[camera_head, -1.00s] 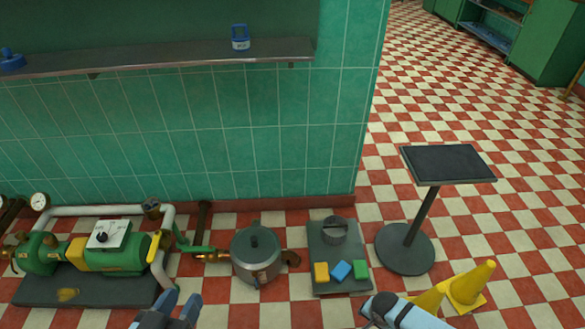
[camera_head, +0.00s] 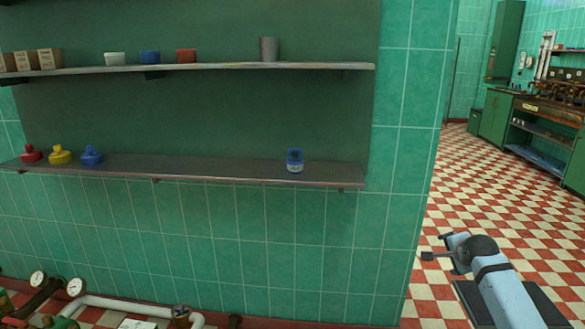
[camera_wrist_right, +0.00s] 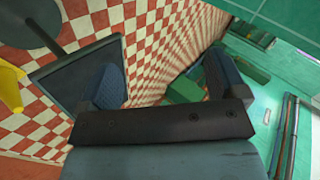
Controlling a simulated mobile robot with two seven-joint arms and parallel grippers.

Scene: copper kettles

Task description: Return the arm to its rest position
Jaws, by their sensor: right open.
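My right arm shows at the lower right of the head view, raised in front of the stand, with its light blue links and dark joint. In the right wrist view my right gripper (camera_wrist_right: 163,72) has its two blue-padded fingers wide apart, with nothing between them. My left arm and left gripper are outside both views.
A dark-topped stand (camera_head: 546,303) is partly hidden behind my right arm; its top (camera_wrist_right: 70,92) also shows in the wrist view beside a finger. A yellow cone (camera_wrist_right: 10,88) stands at that view's left edge. A lower shelf (camera_head: 220,172) bears a blue-capped jar (camera_head: 295,160).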

